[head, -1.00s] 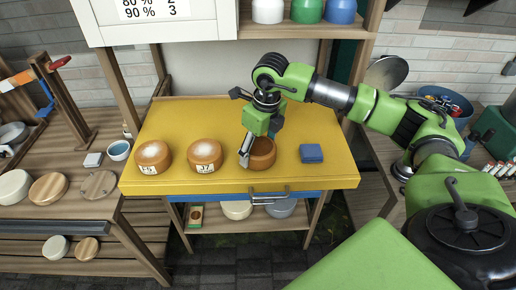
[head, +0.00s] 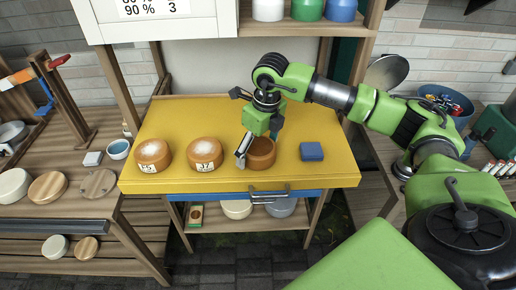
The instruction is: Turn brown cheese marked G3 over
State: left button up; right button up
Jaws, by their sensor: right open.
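Three round brown cheeses are on the yellow tabletop (head: 200,118). The left one (head: 152,154) and the middle one (head: 205,154) have pale, whitish tops and small white labels on their front sides. The middle label looks like 37; the left one is too small to read surely. The third cheese (head: 263,154) is darker on top and shows no label, so I cannot tell which is G3. My right gripper (head: 251,147) is open and points down at this third cheese. One finger is at its left side; the other finger is largely hidden. My left gripper is out of view.
A blue block (head: 311,151) lies to the right of the third cheese. A metal handle (head: 270,196) is on the table's front edge. Shelves with wooden discs (head: 48,187) stand at left. Jars (head: 306,10) stand on a shelf above. The tabletop's back left is clear.

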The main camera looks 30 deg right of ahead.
notch_tip(320, 180, up, 12)
jog(key=s, duration=0.1)
jog(key=shift+s+d, duration=0.2)
jog(key=shift+s, duration=0.2)
jog(key=shift+f, duration=0.15)
